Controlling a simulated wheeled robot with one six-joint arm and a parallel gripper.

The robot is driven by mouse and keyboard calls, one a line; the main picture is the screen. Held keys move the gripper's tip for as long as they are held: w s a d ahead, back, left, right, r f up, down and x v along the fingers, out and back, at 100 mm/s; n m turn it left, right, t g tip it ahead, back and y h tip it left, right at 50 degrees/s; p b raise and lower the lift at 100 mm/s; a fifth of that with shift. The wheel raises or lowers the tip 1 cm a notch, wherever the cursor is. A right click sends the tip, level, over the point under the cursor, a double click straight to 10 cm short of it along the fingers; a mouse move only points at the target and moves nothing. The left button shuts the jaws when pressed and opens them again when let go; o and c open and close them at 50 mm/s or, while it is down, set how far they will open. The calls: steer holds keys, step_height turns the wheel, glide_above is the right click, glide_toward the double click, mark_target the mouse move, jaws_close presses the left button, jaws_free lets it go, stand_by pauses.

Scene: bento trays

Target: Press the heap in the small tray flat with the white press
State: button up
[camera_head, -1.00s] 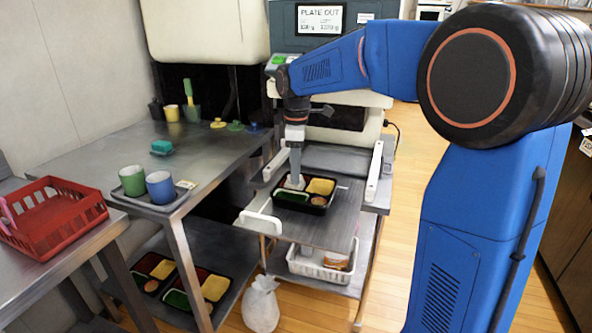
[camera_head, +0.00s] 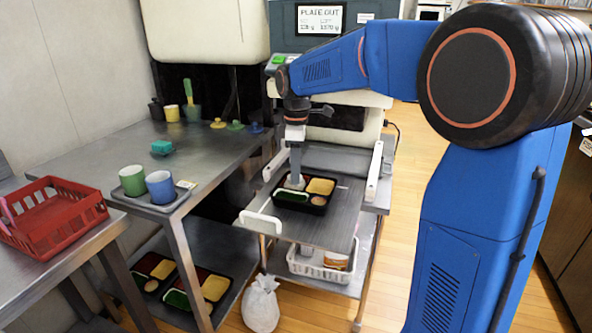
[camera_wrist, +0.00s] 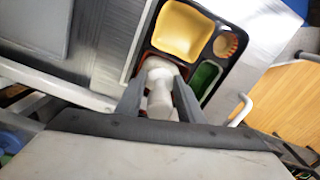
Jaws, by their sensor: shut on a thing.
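The small black tray (camera_head: 303,207) sits on the grey pull-out shelf under the machine. It has a yellow compartment (camera_head: 320,186), a green one (camera_head: 292,196) and a small round orange-brown one (camera_head: 318,201). My gripper (camera_head: 296,164) points down over the tray's back left part. In the wrist view my gripper (camera_wrist: 160,98) is shut on the white press (camera_wrist: 160,103). The press reaches into the compartment beside the yellow one, its lower end low in the tray. The press and my fingers hide most of that compartment, so the heap cannot be made out.
A red crate (camera_head: 52,241) stands on the left table. A green cup (camera_head: 132,180) and a blue cup (camera_head: 161,187) stand on a small tray. The shelf has a white handle (camera_head: 260,222). White rails (camera_head: 374,172) flank it. A white basket (camera_head: 312,268) is below.

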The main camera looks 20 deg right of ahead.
steer(key=shift+r, duration=4)
